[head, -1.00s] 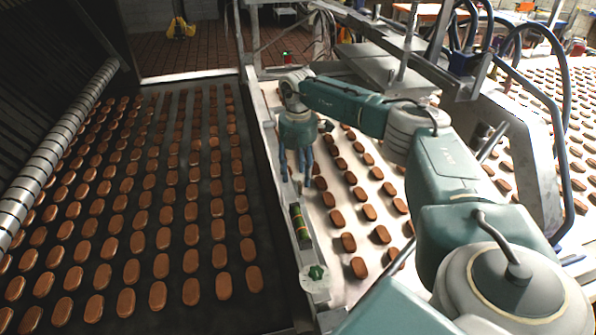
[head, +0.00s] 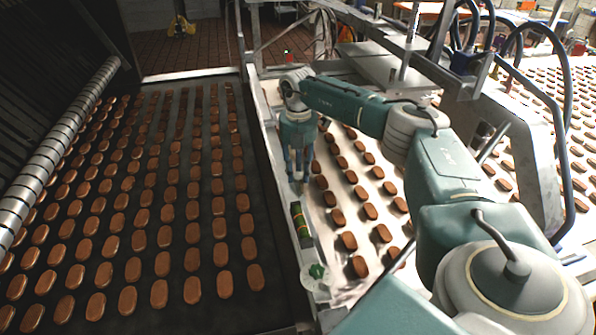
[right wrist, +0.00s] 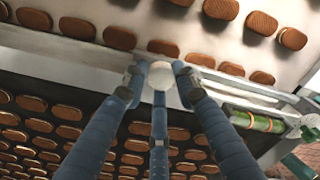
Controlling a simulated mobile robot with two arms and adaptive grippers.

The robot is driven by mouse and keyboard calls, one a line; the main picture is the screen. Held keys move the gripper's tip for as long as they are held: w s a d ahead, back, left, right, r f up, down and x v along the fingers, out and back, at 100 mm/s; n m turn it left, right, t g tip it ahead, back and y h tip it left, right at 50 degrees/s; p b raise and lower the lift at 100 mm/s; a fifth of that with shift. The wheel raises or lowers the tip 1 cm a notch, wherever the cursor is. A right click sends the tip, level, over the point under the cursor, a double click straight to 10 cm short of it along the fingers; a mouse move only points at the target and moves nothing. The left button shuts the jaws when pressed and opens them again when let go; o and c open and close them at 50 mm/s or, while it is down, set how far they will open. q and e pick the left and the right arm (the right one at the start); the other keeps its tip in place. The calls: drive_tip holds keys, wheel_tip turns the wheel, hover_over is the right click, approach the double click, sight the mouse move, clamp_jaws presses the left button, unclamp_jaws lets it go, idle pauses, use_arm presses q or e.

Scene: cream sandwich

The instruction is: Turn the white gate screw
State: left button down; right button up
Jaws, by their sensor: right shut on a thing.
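The white gate screw (right wrist: 162,76) shows in the right wrist view as a round, pale knob near the middle, beside the metal rail. My right gripper (right wrist: 160,82) has its blue-grey fingers closed around it, one on each side and a third below. In the head view my right gripper (head: 298,184) points down at the rail between the two conveyors. The screw is hard to make out there, as the fingers cover most of it. My left gripper is not in view.
Rows of brown biscuits lie on the dark left belt (head: 275,300) and the pale right belt.

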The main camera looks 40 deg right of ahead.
sight(299, 174)
drive_tip(key=n, duration=0.5)
drive_tip(key=shift+w+d+r, duration=0.1)
drive_tip(key=shift+d+r, duration=0.05)
drive_tip(key=shift+d, duration=0.05)
drive_tip(key=shift+n, duration=1.2)
drive_tip(key=shift+w+r, duration=0.1)
drive_tip(key=shift+r, duration=0.05)
drive_tip(key=o, duration=1.1)
drive_tip(key=shift+f, duration=0.2)
wheel_tip(299, 174, up, 12)
drive_tip(key=shift+r, duration=0.1)
